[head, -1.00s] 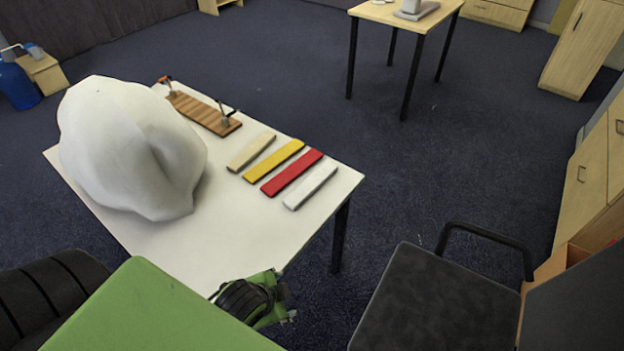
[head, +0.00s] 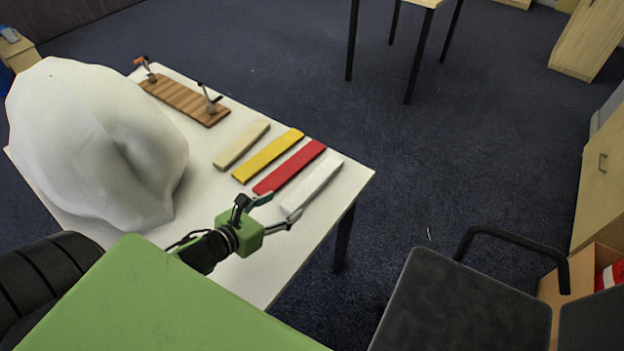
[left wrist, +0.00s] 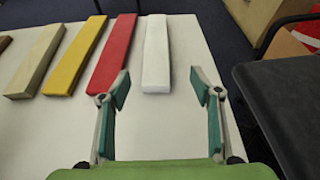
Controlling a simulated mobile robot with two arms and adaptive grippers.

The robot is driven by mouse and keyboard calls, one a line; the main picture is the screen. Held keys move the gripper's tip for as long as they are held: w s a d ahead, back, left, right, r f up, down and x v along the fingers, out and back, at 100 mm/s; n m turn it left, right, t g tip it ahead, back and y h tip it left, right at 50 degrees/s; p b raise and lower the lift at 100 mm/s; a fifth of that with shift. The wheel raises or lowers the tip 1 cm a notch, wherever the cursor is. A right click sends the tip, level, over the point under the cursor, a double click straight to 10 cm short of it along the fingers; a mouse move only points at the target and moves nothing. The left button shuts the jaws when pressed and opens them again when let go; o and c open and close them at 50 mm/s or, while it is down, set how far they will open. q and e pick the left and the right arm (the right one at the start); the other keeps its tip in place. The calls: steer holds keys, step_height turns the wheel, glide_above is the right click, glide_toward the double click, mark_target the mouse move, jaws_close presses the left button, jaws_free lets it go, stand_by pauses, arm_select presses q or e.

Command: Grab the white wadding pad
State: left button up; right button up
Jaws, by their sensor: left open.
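The white wadding pad (head: 311,186) is a flat, narrow white strip lying on the white table, rightmost in a row of strips. In the left wrist view the pad (left wrist: 156,58) lies ahead, between the lines of the two fingers. My left gripper (head: 279,212) is open and empty over the table, just short of the pad's near end. Its spread fingers also show in the left wrist view (left wrist: 159,88), with bare table between them. My right gripper is not in view.
A red strip (head: 289,167) lies close left of the pad, then a yellow (head: 268,156) and a beige strip (head: 241,145). A wooden board with clamps (head: 184,101) lies farther back. A large white lump (head: 95,145) fills the table's left. A dark chair (head: 465,305) stands at right.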

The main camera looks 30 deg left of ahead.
arm_select(q)
steer(key=shift+w+f+m, duration=0.1)
steer(key=shift+w+m, duration=0.2)
glide_toward(312, 183)
steer(key=w+f, duration=0.1)
steer(key=w+d+f, duration=0.1)
steer(key=w, duration=0.1)
steer(key=shift+w+f, duration=0.15)
steer(key=shift+f, duration=0.15)
steer(key=w, duration=0.4)
steer(key=shift+w+f, duration=0.3)
steer(key=shift+f, duration=0.05)
steer(key=shift+w+f, duration=0.15)
steer(key=shift+w, duration=0.2)
steer(key=c, duration=1)
